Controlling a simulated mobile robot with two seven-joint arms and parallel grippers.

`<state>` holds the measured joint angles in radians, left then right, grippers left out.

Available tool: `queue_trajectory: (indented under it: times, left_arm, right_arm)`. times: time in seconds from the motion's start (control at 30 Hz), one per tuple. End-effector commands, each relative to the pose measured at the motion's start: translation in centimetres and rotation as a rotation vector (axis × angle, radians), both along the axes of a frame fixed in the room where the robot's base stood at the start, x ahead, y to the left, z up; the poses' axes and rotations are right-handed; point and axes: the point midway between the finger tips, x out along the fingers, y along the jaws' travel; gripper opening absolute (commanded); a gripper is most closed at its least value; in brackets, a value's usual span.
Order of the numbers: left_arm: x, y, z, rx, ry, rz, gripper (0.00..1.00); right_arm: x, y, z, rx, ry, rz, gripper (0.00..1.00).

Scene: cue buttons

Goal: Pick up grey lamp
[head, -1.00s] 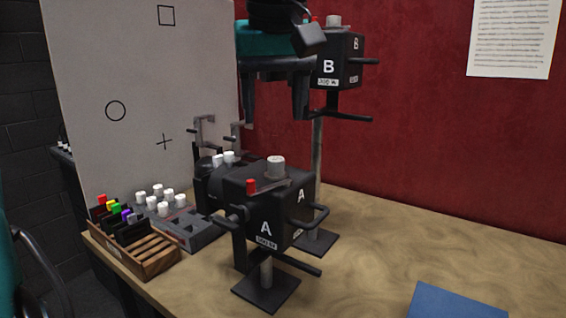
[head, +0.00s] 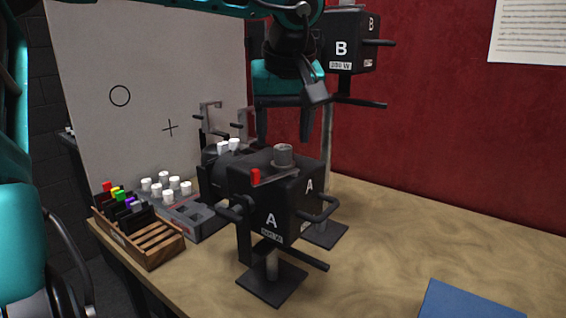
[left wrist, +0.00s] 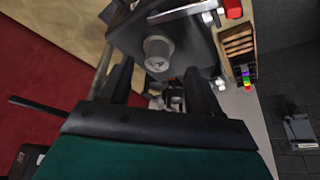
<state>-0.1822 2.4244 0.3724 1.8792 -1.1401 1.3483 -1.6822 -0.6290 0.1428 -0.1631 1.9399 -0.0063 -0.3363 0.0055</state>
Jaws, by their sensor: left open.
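A dark grey box lamp marked A (head: 272,218) stands upright on a square foot on the table. It has a round grey knob (head: 283,155) and a red button (head: 255,175) on top. A similar lamp marked B (head: 343,48) stands behind it on a taller post, partly hidden by my arm. My left gripper (head: 295,145) is open and empty above lamp A, fingers pointing down. In the left wrist view, the lamp's top and knob (left wrist: 158,53) lie beyond and between the open fingers (left wrist: 157,75). I cannot tell whether they touch. My right gripper is not in view.
A wooden rack (head: 150,243) with coloured pieces and a grey box with white knobs (head: 200,219) sit left of lamp A. A pale board (head: 150,75) stands behind them. A blue item (head: 465,305) lies front right. The table's right side is mostly clear.

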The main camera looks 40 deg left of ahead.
Motion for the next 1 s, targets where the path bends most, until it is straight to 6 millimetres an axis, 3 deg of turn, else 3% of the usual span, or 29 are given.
queue_trajectory:
  times: [0.2, 0.53, 1.0]
  left_arm:
    - [1.0, 0.9, -2.9, -0.001, 0.003, 0.001, 0.63]
    - [1.2, 1.1, -3.5, -0.002, 0.001, 0.001, 0.62]
    - [1.2, 1.1, -3.5, -0.001, 0.001, 0.000, 0.17]
  right_arm:
    - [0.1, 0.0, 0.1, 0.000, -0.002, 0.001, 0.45]
    - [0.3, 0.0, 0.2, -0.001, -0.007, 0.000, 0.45]
    - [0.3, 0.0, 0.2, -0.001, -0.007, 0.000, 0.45]
